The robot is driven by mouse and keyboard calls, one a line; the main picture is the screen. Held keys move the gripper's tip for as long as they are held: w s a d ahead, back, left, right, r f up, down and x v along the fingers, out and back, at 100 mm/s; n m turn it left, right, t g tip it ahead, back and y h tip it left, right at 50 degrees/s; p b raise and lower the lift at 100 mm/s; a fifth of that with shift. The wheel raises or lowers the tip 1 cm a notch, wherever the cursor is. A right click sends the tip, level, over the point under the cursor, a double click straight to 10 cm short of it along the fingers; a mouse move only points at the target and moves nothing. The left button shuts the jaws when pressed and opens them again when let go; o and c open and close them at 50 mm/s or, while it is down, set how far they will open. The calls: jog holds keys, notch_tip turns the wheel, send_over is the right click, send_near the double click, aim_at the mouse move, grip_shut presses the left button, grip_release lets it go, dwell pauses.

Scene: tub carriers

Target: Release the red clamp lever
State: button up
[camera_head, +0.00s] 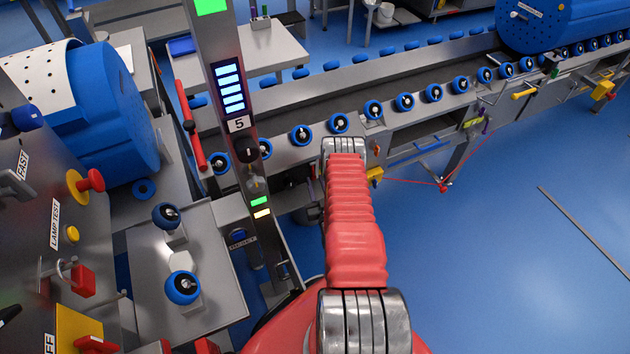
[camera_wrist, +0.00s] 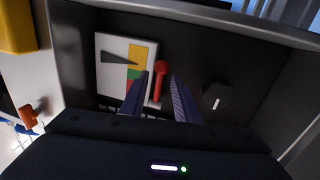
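In the wrist view a small red lever (camera_wrist: 159,72) with a round head stands against a dark panel, beside a gauge card. My gripper (camera_wrist: 161,88) is open, with one finger to the left of this lever and one to the right. Gaps show on both sides; I cannot tell how far the fingertips are from the panel. In the head view a long red lever (camera_head: 190,125) slants beside the conveyor at the left. I cannot tell which lever is the clamp lever. My arm hides my gripper in the head view.
The gauge card (camera_wrist: 127,65) and a black knob (camera_wrist: 217,96) flank the lever. A yellow part (camera_wrist: 18,25) is at upper left. The roller conveyor (camera_head: 400,130) carries a blue drum (camera_head: 545,25). A post (camera_head: 228,60) stands left of my arm.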

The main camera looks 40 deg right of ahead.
jog(key=shift+x, duration=0.85)
jog(key=shift+c, duration=0.2)
grip_shut()
